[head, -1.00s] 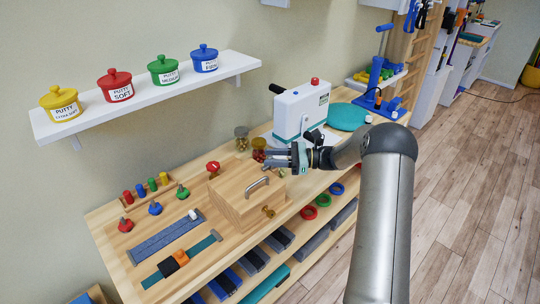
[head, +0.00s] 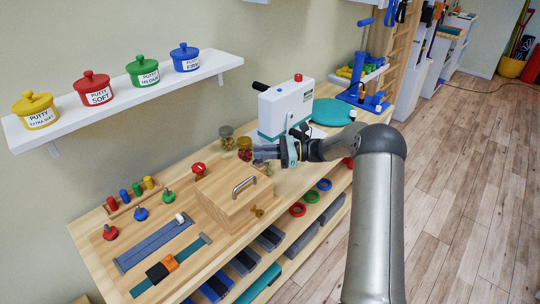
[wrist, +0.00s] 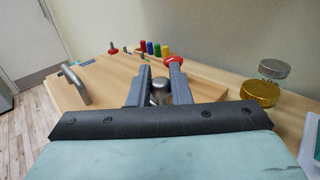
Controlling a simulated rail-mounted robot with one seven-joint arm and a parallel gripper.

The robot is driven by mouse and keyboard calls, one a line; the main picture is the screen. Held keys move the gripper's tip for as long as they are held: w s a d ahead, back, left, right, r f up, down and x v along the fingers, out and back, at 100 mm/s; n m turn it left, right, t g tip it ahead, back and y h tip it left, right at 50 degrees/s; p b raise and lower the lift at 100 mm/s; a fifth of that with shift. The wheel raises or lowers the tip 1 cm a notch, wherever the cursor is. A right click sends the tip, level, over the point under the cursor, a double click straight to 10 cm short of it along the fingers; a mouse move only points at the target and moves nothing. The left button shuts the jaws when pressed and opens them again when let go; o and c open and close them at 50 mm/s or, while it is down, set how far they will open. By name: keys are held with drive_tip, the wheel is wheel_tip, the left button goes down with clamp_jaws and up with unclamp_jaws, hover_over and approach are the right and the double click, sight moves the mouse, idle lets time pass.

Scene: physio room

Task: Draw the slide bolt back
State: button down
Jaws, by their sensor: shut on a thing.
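A pale wooden box (head: 238,201) with a metal bar handle (head: 244,185) stands on the workbench. My gripper (head: 258,157) is over the box's far right end. In the wrist view my gripper (wrist: 158,88) has its two dark fingers on either side of a round grey metal knob (wrist: 158,92), and it is shut on this knob. The knob appears to belong to the slide bolt on the box; the fingers hide the bolt's bar and catch. The box handle also shows at left in the wrist view (wrist: 75,82).
A red knob (head: 198,169) stands beside the box. Jars (head: 245,148) and a white machine (head: 286,108) stand close to my gripper. The putty shelf (head: 130,98) hangs on the wall.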

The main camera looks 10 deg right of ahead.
drive_tip(key=shift+w+d, duration=0.15)
drive_tip(key=shift+d, duration=0.15)
drive_tip(key=c, duration=1.4)
unclamp_jaws()
drive_tip(key=s+d+b, duration=0.1)
drive_tip(key=d, duration=0.4)
drive_tip(key=s+d+b, duration=0.1)
drive_tip(key=d, duration=0.5)
drive_tip(key=s+d+b, duration=0.1)
drive_tip(key=d, duration=0.5)
drive_tip(key=shift+w, duration=0.1)
